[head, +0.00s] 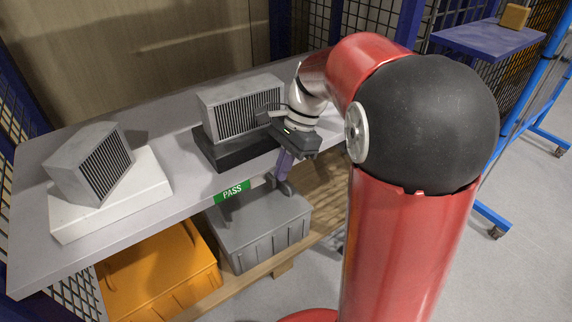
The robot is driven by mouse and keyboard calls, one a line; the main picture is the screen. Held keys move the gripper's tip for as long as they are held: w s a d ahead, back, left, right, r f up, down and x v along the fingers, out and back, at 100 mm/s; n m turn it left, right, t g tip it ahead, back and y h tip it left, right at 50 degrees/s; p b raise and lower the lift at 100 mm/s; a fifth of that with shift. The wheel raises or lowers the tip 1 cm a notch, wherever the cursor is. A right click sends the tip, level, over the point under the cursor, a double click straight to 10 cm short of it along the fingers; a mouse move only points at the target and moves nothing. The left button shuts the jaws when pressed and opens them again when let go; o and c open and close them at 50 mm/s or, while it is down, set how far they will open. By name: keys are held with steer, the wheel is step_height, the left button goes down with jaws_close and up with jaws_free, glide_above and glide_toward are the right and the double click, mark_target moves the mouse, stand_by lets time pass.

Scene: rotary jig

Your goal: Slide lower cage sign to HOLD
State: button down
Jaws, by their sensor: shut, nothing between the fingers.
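A small green sign reading PASS (232,191) sits on the front edge of the grey bench. No HOLD lettering can be made out. My gripper (285,187) points down in front of the bench edge, a little to the right of the sign. Its fingers are shut and empty, with a visible gap between them and the sign. The fingertips are small and dark against the grey bin behind them, so fine detail is hard to see.
On the bench (185,205) stand a finned grey block (225,110) on a black base (225,155) and another (85,160) on a white base (110,205). Below are a grey bin (255,235) and an orange bin (160,275). A blue side table (480,42) stands at right.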

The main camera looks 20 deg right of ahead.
mark_target(246, 185)
steer(key=s+a, duration=0.1)
steer(key=a, duration=0.2)
steer(key=s+a+p, duration=0.1)
steer(key=a, duration=0.4)
steer(key=shift+s+a+p, duration=0.3)
steer(key=shift+s+a, duration=0.05)
steer(key=shift+s, duration=0.05)
